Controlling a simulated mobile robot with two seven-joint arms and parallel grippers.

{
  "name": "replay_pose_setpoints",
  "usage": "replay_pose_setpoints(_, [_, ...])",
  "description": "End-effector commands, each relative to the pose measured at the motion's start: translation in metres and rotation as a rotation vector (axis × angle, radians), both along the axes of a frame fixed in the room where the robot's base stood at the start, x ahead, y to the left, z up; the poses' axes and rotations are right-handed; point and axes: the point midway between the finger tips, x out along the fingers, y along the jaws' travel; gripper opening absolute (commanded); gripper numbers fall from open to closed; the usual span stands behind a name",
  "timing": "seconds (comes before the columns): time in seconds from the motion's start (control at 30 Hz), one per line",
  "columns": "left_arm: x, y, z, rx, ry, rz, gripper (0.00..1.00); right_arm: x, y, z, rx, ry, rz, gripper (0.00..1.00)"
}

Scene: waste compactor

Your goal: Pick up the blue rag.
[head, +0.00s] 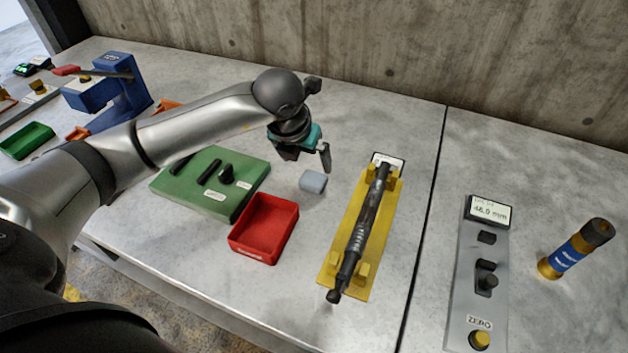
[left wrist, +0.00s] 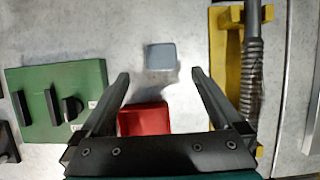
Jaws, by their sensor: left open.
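The blue rag (head: 313,181) is a small grey-blue folded block lying on the grey worktop, between the green board and the yellow cradle. It also shows in the left wrist view (left wrist: 161,57), ahead of the fingertips and roughly centred between them. My left gripper (head: 306,158) is open and empty, above the worktop and close to the rag in the head view. In the left wrist view both fingers (left wrist: 159,74) stand wide apart, with nothing between their tips. My right gripper is not in view.
A red tray (head: 264,228) lies just in front of the rag. A green board (head: 210,183) with black parts is to the left. A yellow cradle (head: 345,240) holding a dark rod is to the right. A concrete wall (head: 400,50) stands behind.

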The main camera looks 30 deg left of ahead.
Motion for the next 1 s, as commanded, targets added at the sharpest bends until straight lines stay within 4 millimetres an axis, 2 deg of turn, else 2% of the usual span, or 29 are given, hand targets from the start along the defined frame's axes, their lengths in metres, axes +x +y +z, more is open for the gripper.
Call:
replay_pose_setpoints(0.03, [0.003, 0.000, -0.011, -0.001, 0.004, 0.002, 1.00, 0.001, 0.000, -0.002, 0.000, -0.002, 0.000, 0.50])
replay_pose_setpoints(0.1, [0.008, 0.000, -0.020, -0.002, 0.002, 0.001, 1.00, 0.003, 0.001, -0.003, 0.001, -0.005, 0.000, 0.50])
replay_pose_setpoints(0.33, [0.014, 0.000, -0.034, -0.001, 0.001, 0.000, 1.00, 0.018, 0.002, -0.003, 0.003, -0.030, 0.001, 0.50])
replay_pose_setpoints(0.7, [0.029, 0.000, -0.077, -0.002, 0.000, 0.000, 1.00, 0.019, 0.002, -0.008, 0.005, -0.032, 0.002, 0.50])
replay_pose_setpoints(1.0, [0.031, 0.000, -0.081, 0.000, -0.001, -0.001, 1.00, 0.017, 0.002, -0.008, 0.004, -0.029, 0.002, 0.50])
